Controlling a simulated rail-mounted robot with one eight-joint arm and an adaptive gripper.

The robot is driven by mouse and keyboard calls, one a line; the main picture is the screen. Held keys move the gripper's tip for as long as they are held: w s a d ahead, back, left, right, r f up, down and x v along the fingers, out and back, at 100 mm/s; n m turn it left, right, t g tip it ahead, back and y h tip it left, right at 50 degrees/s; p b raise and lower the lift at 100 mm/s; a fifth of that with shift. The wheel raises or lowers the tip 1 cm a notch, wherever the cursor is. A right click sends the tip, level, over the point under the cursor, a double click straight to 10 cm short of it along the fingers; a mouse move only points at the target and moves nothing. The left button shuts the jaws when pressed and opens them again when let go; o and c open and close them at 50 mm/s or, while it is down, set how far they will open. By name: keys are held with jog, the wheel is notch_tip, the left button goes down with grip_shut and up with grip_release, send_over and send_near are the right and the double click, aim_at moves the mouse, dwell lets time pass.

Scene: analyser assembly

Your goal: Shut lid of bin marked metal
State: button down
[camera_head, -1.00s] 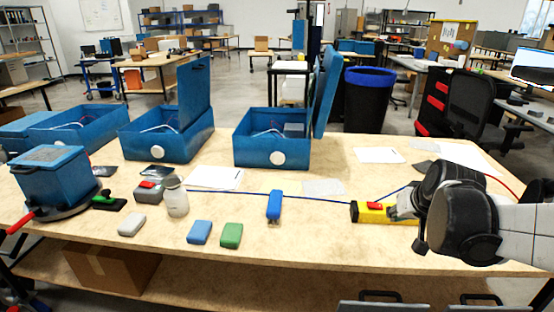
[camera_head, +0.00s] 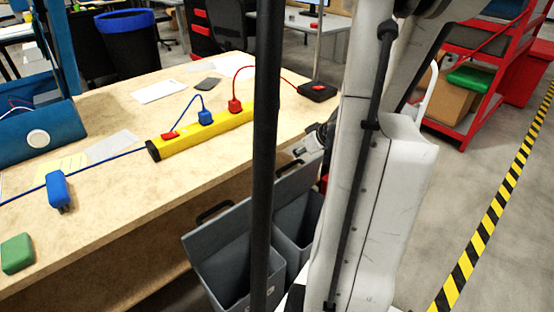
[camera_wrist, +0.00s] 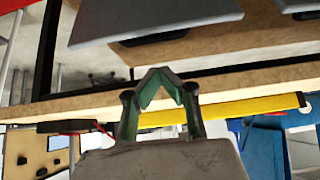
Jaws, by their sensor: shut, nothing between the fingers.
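Two grey bins stand in front of the table in the head view. The left bin (camera_head: 222,287) has its grey lid (camera_head: 225,240) raised, with a dark handle at its top edge. The right bin (camera_head: 302,232) is partly hidden by my arm, and its lid (camera_head: 293,187) is raised too. No marking is readable, so I cannot tell which bin is marked metal. My gripper (camera_wrist: 160,74) is shut and empty there, apart from the panels. In the head view it is mostly hidden behind my arm.
The table edge lies close to the bins. A red shelf rack (camera_head: 470,125) stands at right, with open floor before it.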

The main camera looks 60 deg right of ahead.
aim_at(289, 181)
jog(key=b+x, duration=0.3)
jog(key=x, duration=0.7)
jog(key=shift+s+d, duration=0.1)
